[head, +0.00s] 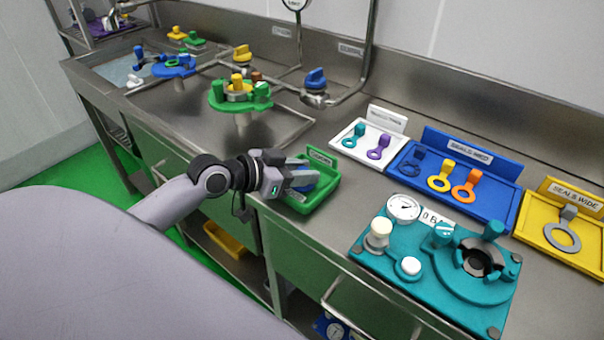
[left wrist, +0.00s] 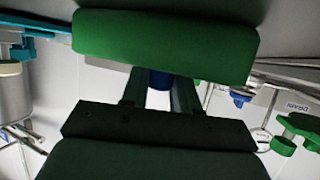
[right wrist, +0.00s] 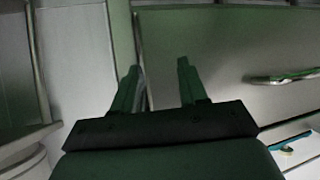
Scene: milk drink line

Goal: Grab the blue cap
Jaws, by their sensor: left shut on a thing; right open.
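The blue cap (head: 309,181) is in the small green tray (head: 325,192) at the counter's front edge. My left gripper (head: 304,174) reaches down into this tray and is shut on the cap. In the left wrist view the cap (left wrist: 160,80) shows as a blue piece between the two fingers, with most of it hidden behind the green tray wall (left wrist: 165,45). I cannot tell whether the cap still touches the tray floor. My right gripper (right wrist: 157,80) is open and empty, low in front of a cabinet front.
A teal test station (head: 385,262) with a gauge stands right of the tray. White, blue (head: 505,172) and yellow (head: 580,255) seal trays line the back. A green valve fixture (head: 258,100) and the sink lie to the left. Bare steel counter lies behind the tray.

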